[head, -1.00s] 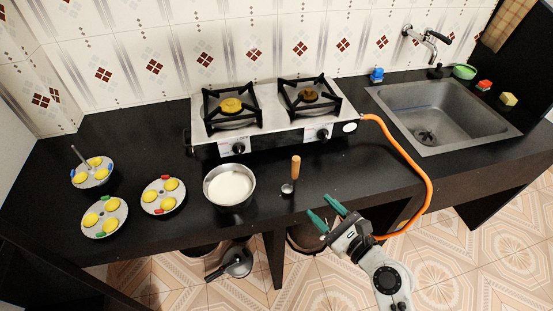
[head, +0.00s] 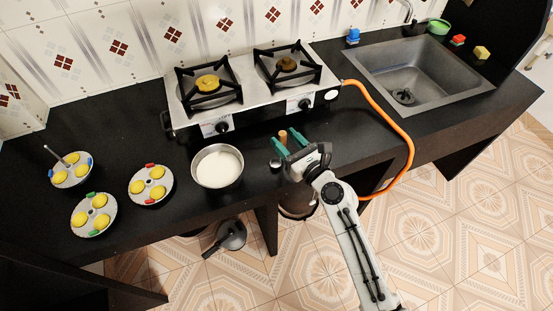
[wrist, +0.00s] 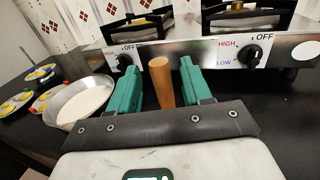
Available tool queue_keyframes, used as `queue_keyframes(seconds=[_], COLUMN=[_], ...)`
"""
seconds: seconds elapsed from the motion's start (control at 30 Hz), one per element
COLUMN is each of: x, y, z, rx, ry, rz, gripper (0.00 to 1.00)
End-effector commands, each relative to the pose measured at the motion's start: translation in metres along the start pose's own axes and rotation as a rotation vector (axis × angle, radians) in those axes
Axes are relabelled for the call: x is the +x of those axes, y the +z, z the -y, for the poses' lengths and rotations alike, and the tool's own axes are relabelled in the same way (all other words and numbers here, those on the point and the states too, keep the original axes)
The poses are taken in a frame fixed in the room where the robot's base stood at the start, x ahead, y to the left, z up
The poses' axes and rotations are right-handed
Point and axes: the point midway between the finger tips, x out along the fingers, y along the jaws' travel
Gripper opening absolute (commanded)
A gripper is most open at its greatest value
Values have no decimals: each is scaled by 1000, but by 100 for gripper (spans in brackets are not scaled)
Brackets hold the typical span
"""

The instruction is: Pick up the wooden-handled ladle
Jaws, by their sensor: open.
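The ladle's wooden handle (wrist: 162,84) stands upright between the two green fingers of my gripper (wrist: 158,88) in the wrist view. In the head view the top of the wooden handle (head: 283,136) shows between the fingertips of my gripper (head: 287,146). The gripper is open, with a gap on each side of the handle in the wrist view. The ladle's small metal bowl (head: 275,164) shows on the counter just left of the gripper. The lower part of the handle is hidden by the gripper.
A pan of white batter (head: 218,185) stands left of the gripper. The gas stove (head: 262,118) is behind it, with an orange hose (head: 409,140) on the right. Idli plates (head: 93,231) lie at the left. The sink (head: 455,90) is at the right.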

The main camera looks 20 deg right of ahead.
Motion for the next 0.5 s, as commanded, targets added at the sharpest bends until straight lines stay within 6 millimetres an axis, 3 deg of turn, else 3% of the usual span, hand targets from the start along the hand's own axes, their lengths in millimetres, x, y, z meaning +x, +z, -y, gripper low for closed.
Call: queue_keyframes(seconds=[0.2,0.43,0.5], x=[21,22,21], y=[0,0,0], z=[0,0,0], rx=[-1,-1,-1], ry=[-1,-1,-1], rz=[0,0,0], gripper=[49,49,42])
